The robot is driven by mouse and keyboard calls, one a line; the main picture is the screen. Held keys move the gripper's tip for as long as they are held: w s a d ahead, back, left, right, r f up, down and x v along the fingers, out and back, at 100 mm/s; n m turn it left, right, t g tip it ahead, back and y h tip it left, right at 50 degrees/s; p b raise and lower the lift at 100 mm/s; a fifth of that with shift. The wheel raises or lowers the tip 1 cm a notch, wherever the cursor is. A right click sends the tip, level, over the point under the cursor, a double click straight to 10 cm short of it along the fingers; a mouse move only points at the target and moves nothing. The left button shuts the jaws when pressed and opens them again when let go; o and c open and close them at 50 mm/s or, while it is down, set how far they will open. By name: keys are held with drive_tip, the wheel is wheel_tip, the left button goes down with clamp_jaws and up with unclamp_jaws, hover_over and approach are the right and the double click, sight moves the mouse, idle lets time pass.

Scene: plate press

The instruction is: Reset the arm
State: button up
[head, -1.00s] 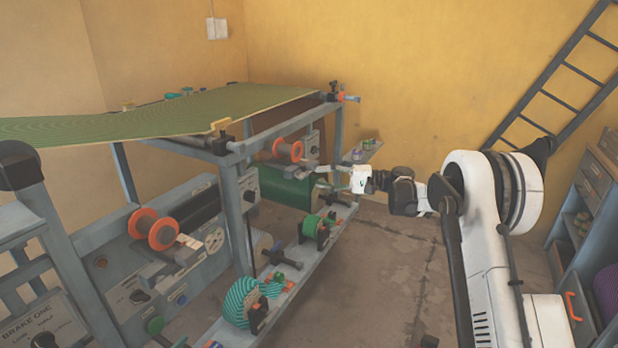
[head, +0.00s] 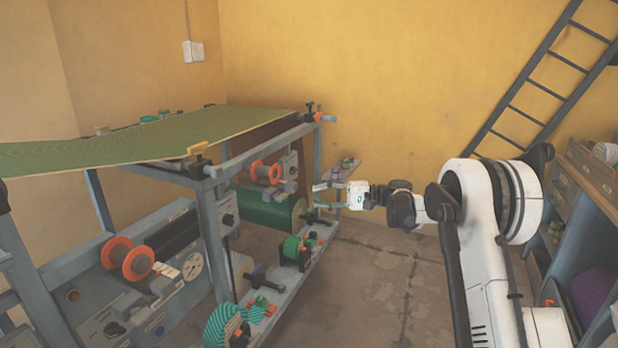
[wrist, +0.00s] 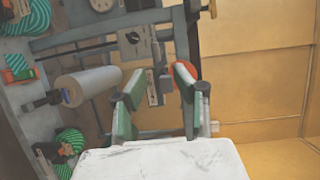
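My gripper (head: 325,195) is at the end of my stretched-out arm, near the right end of the press frame (head: 207,228) in the head view. In the wrist view my gripper (wrist: 157,90) has its two green-padded fingers spread apart, with nothing held between them. Behind the fingers are part of the frame and an orange spool flange (wrist: 186,82), partly hidden by a finger. A pale roller (wrist: 88,85) lies to the left of the fingers, apart from them.
A green sheet (head: 150,140) covers the frame's top. A green roller (head: 272,212) and striped spools (head: 226,322) sit low on the frame. At right are a ladder (head: 545,85) and a shelf unit (head: 595,185). The floor (head: 375,270) between is clear.

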drive_tip(key=s+d+r+m+t+h+p, duration=0.15)
drive_tip(key=s+r+h, duration=0.35)
drive_tip(key=s, duration=0.5)
drive_tip(key=s+a+r+n+t+h+p, duration=0.15)
drive_tip(key=s+r+h, duration=0.25)
drive_tip(key=s+r, duration=0.55)
drive_tip(key=s+d+f+h+p, duration=0.1)
drive_tip(key=s+d, duration=0.3)
drive_tip(key=s, duration=0.6)
drive_tip(key=s+d+f+t+h+p, duration=0.1)
drive_tip(key=s+d+h, duration=0.3)
drive_tip(key=s, duration=0.5)
drive_tip(key=s+d+f+n+t+h+p, duration=0.1)
drive_tip(key=s+d+f+h+p, duration=0.2)
drive_tip(key=s, duration=0.7)
drive_tip(key=d, duration=0.2)
drive_tip(key=shift+s+d+f, duration=0.3)
drive_tip(key=shift+s+f, duration=0.05)
drive_tip(key=shift+t, duration=0.3)
